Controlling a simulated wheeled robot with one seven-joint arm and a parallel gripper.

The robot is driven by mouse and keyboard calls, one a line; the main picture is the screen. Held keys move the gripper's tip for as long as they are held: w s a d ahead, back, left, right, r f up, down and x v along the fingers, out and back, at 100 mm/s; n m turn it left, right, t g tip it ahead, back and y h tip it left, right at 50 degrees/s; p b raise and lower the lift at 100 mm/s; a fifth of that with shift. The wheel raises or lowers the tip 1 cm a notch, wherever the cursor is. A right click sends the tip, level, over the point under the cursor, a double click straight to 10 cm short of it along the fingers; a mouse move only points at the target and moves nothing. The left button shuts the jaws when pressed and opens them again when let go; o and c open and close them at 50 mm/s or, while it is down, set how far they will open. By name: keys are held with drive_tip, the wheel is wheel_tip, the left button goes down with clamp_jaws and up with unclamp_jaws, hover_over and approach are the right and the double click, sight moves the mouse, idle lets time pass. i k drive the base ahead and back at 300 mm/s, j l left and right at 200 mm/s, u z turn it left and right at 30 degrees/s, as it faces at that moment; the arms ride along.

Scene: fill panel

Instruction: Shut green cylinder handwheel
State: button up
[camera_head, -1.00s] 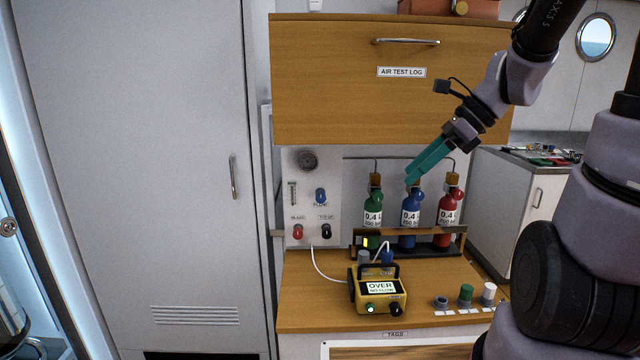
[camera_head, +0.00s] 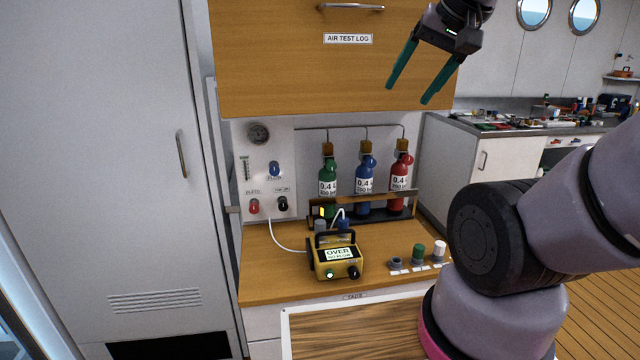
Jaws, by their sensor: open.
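The green cylinder (camera_head: 327,178) stands upright at the left of a row of three in a rack on the wooden counter. Its handwheel (camera_head: 333,161) sits at its neck, below a brass fitting, and is too small to tell its setting. The blue cylinder (camera_head: 363,186) and the red cylinder (camera_head: 399,176) stand to its right. My gripper (camera_head: 408,94) is open and empty, with two teal fingers spread and pointing down-left. It is in front of the upper cabinet, above and to the right of the green cylinder, apart from everything.
A yellow meter (camera_head: 338,262) reading "OVER" stands on the counter before the rack. A valve panel (camera_head: 262,170) is left of the cylinders. Several caps, one green (camera_head: 418,253), stand at the counter's right. The wooden cabinet (camera_head: 290,65) overhangs the cylinders.

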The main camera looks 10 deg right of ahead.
sight(331, 165)
drive_tip(key=k+j, duration=0.15)
drive_tip(key=j, duration=0.25)
drive_tip(key=k+j, duration=0.2)
drive_tip(key=j, duration=0.2)
drive_tip(key=k+j, duration=0.15)
drive_tip(key=j, duration=0.25)
